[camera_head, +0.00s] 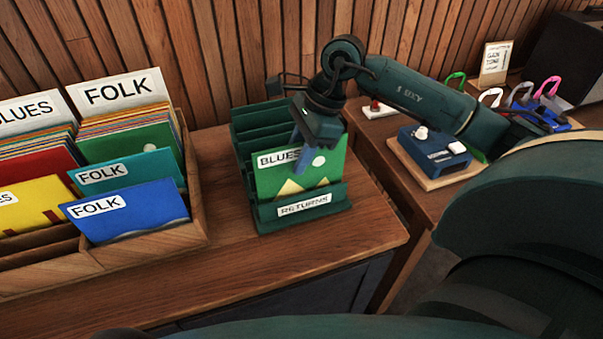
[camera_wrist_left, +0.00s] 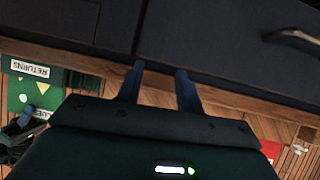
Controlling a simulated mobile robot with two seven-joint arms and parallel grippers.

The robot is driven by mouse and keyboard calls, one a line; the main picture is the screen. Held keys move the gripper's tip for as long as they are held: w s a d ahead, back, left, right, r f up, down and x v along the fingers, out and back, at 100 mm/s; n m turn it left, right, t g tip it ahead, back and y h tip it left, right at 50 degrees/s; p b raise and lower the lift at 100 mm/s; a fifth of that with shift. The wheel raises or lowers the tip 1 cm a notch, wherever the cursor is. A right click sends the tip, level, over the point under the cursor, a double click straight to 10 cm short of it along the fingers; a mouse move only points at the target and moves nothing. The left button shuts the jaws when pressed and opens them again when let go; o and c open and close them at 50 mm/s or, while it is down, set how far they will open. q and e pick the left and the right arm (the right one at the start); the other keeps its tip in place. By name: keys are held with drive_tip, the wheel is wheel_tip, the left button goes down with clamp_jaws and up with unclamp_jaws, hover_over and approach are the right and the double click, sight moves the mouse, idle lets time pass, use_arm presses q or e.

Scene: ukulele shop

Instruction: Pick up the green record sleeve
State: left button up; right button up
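A green record sleeve (camera_head: 322,176) with a BLUES label and a pale dot stands upright in the front of the dark green RETURNS rack (camera_head: 308,211). My right gripper (camera_head: 302,158) points down at its top edge. A blue finger lies in front of the sleeve and partly covers the label. The other finger is not clear, so I cannot tell whether the gripper is closed on the sleeve. My left gripper (camera_wrist_left: 160,82) is open and empty in the left wrist view, where the rack (camera_wrist_left: 30,68) and green sleeve (camera_wrist_left: 40,92) show upside down at the left.
A wooden record crate (camera_head: 195,215) with BLUES and FOLK sleeves, including another green one (camera_head: 148,142), stands left of the rack. A blue box (camera_head: 432,152) on a board is on the right-hand table. The wooden counter (camera_head: 235,265) is clear in front of the rack.

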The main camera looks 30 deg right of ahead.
drive_tip(key=shift+f+b, duration=0.4)
idle(0.6)
drive_tip(key=shift+c, duration=0.2)
clamp_jaws()
